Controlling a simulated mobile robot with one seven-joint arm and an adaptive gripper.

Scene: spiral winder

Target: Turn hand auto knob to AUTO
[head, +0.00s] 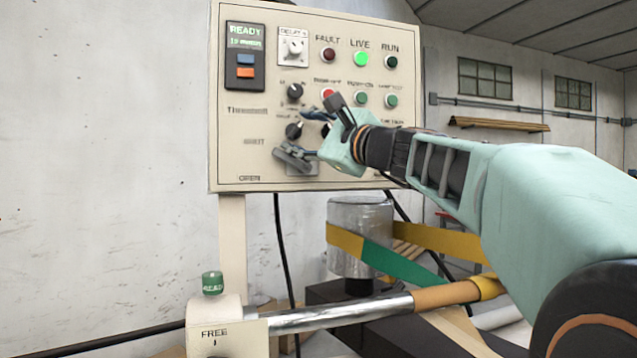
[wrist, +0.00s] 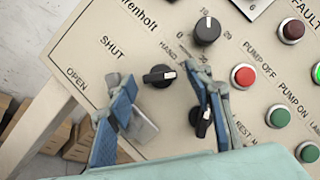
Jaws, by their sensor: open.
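The hand auto knob (wrist: 160,76) is a black selector on the cream panel, below lettering that starts with HAND in the wrist view. Its bar lies almost level in that picture, with a white mark toward the right end. It also shows in the head view (head: 294,131). My gripper (wrist: 163,85) is open, with one blue-and-grey finger to each side of the knob in the picture. It appears apart from the knob; the remaining depth is hard to tell. In the head view my gripper (head: 303,137) is in front of the lower panel.
A black scale dial (wrist: 207,30) sits above the knob, and another black selector (wrist: 201,121) is partly behind the right finger. A metal piece (wrist: 143,127) shows by the left finger. Red and green buttons (wrist: 243,75) are to the right. A green lamp (head: 361,58) is lit.

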